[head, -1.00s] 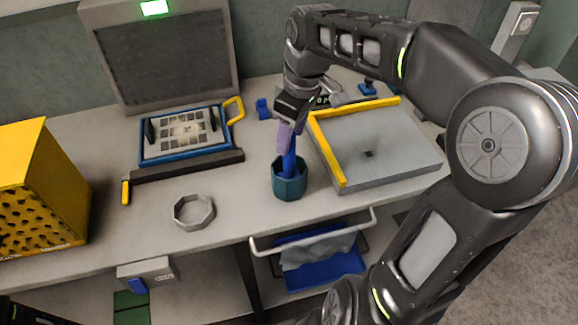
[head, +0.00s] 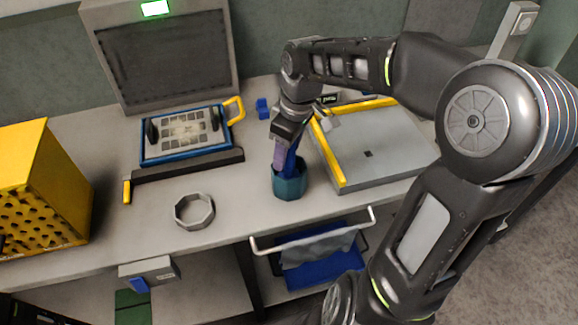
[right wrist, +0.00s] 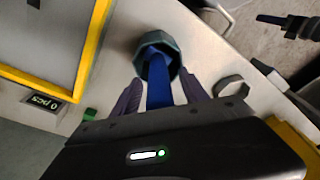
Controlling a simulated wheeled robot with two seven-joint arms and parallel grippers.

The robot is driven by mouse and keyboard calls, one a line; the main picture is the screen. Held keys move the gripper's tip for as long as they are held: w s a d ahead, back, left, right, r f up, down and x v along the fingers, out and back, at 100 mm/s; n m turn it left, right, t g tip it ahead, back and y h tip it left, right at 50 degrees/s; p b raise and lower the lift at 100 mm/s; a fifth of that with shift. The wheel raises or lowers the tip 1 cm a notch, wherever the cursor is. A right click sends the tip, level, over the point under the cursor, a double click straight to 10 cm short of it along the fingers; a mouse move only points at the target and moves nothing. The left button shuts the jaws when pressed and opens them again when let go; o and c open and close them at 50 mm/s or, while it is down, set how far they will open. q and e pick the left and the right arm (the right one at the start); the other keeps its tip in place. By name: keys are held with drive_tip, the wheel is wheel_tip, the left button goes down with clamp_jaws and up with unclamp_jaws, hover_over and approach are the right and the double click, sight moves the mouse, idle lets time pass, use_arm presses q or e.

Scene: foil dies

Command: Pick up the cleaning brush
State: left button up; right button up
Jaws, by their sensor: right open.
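The cleaning brush (head: 291,160) has a blue handle and stands in a teal octagonal cup (head: 290,186) on the bench. In the right wrist view the blue handle (right wrist: 159,88) rises from the cup (right wrist: 157,45) toward my palm. My right gripper (head: 282,158) is right at the handle, above the cup. It is open, with its purple-grey fingers on either side of the handle in the right wrist view (right wrist: 160,90). The brush head is hidden inside the cup. My left gripper is not in view.
A grey tray with yellow edges (head: 378,150) lies right of the cup. A grey octagonal ring (head: 194,211) lies left of it. A blue-framed panel (head: 185,135) and a yellow perforated box (head: 40,185) stand farther left. A wire basket (head: 318,250) hangs below the front edge.

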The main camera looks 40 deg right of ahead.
drive_tip(key=shift+c, duration=0.5)
clamp_jaws()
